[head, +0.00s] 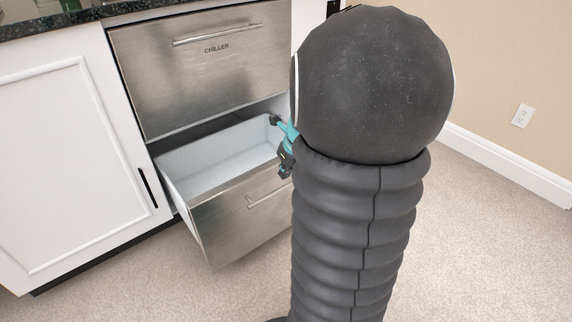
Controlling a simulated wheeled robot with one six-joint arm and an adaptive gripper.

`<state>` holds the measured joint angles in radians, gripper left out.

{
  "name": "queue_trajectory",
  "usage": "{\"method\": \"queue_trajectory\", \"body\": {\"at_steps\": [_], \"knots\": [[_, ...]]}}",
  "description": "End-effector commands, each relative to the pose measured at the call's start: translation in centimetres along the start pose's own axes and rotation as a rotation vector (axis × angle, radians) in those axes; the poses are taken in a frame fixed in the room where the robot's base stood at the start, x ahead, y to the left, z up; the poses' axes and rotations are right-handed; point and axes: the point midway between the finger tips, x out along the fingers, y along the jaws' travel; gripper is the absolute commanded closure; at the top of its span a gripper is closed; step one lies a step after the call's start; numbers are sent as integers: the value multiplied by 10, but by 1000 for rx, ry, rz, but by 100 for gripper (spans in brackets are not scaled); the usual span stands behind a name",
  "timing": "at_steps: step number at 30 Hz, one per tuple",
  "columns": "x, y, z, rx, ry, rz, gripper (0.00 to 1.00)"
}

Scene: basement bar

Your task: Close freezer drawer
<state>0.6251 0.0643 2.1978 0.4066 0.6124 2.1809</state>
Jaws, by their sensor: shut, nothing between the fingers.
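The freezer drawer (232,222) is the lower steel drawer, pulled out from the cabinet. Its white inside shows and the visible part is empty. A bar handle (262,199) is on its front, and its right part is hidden behind my arm. My gripper (278,143), teal and dark, is at the right side of the drawer opening, near the drawer's top edge. It is shut and holds nothing. My arm partly hides it, and I cannot tell if it touches the drawer.
The chiller drawer (205,68) above is closed, with its own bar handle (222,34). A white cabinet door (70,165) stands to the left under a dark countertop (60,20). Beige carpet (130,285) in front is clear. A beige wall (510,60) is at right.

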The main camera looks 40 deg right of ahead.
Motion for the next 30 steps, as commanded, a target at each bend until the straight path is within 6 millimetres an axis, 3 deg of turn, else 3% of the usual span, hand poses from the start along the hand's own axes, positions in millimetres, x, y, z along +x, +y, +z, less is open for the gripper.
{"method": "queue_trajectory", "body": {"at_steps": [6, 15, 30], "knots": [[44, 1, -2, -1, 3, 2, 100], [53, 1, 32, -3, 0, 1, 100], [54, 0, 38, -1, 0, 0, 100]]}}
